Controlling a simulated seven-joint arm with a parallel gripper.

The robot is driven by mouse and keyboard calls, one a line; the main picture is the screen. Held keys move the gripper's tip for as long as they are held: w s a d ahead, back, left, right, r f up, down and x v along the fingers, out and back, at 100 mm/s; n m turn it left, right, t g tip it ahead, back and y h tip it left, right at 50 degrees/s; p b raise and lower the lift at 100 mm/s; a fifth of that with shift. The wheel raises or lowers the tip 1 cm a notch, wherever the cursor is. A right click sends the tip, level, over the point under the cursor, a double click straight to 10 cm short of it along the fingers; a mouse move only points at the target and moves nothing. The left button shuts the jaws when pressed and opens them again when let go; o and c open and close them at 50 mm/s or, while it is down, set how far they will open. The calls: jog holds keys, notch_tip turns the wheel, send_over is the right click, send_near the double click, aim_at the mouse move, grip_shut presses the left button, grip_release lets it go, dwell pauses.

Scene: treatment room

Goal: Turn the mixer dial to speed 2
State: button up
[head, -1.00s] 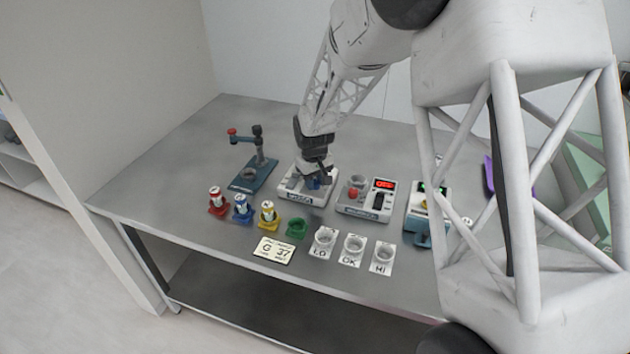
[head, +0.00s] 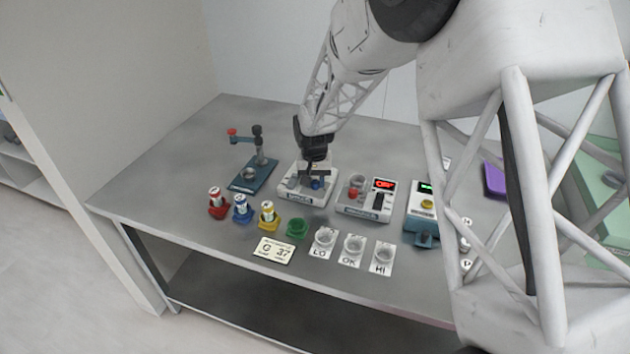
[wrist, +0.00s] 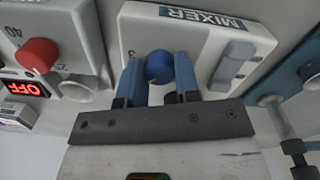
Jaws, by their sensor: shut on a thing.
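The mixer (head: 293,196) is a white box on the table; its label (wrist: 203,17) reads MIXER in the wrist view. Its round blue dial (wrist: 159,66) sits between the two blue-padded fingers of my gripper (wrist: 159,82), which is shut on it. In the head view the blue dial (head: 316,185) shows just under my gripper (head: 314,176). A grey recessed part (wrist: 233,62) is on the mixer's other side. The dial's pointer and most speed marks are hidden or too small to read.
A device with a red knob (wrist: 37,55) and a red OFF display (wrist: 24,88) stands close beside the mixer. A blue stand (head: 252,178) is on the other side. Several coloured holders and LO, OK, HI cups (head: 352,246) line the front.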

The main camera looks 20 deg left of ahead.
aim_at(314, 182)
jog(key=o, duration=0.9)
jog(key=shift+a+r, duration=0.1)
jog(key=shift+r, duration=3.8)
